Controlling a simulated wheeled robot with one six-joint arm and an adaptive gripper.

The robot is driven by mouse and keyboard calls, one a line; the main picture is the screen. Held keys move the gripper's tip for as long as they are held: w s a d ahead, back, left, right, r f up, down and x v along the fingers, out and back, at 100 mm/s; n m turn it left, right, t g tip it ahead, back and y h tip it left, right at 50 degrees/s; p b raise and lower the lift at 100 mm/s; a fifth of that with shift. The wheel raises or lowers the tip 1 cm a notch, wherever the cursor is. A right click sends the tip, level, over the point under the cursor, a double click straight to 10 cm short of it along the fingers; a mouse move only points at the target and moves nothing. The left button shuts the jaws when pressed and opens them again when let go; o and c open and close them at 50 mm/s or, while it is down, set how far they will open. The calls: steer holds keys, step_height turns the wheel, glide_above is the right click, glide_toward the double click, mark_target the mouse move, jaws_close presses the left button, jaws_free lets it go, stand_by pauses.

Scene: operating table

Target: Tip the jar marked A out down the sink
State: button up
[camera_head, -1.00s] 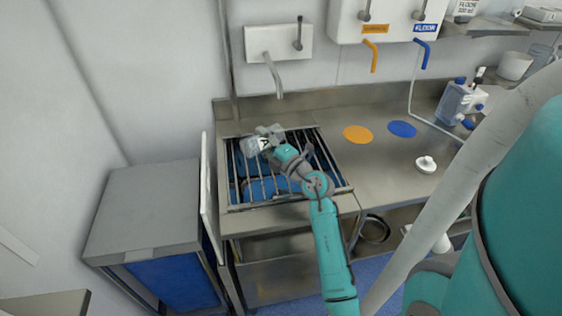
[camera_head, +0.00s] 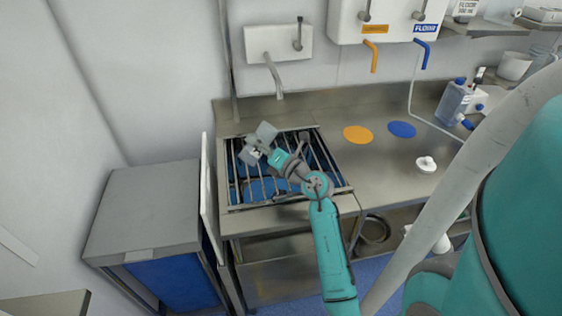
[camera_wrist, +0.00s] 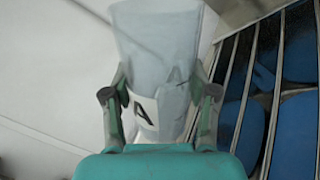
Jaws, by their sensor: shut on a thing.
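The clear jar marked A (camera_wrist: 160,50) is held between both fingers of my gripper (camera_wrist: 160,100) in the wrist view. Its white label with a black A faces the camera, and its wide mouth points away from my wrist. In the head view, the jar (camera_head: 256,149) is tilted over the back left part of the barred sink (camera_head: 236,190). My gripper (camera_head: 268,154) is shut on it there, above the bars. Blue shows beneath the bars. I cannot tell whether anything is left in the jar.
A wall tap (camera_head: 274,78) hangs behind the sink. Orange (camera_head: 357,134) and blue (camera_head: 402,129) discs mark the counter at right, near a white lid-like piece (camera_head: 426,164). A white panel (camera_head: 208,195) edges the sink's left side, beside a grey-topped cabinet (camera_head: 145,205).

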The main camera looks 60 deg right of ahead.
mark_target(258, 158)
steer(key=shift+d+f+n, duration=0.1)
steer(key=shift+f+n, duration=0.45)
steer(key=shift+n, duration=0.05)
steer(key=shift+r+n, duration=0.35)
steer(key=shift+n, duration=0.75)
steer(key=shift+w+a+f+n, duration=0.15)
steer(key=shift+a+f+n, duration=0.4)
steer(key=shift+n, duration=0.25)
steer(key=shift+w+a+r+n+y, duration=0.15)
steer(key=shift+a+r+n+y, duration=0.25)
steer(key=shift+n, duration=0.6)
steer(key=shift+w+a+f+n+g+b, duration=0.1)
steer(key=shift+a+f+n+g+b, duration=0.2)
steer(key=shift+n, duration=0.65)
steer(key=shift+w+a+f+n+g, duration=0.1)
steer(key=shift+a+f+n, duration=0.25)
steer(key=shift+n, duration=0.6)
steer(key=shift+d+f, duration=0.1)
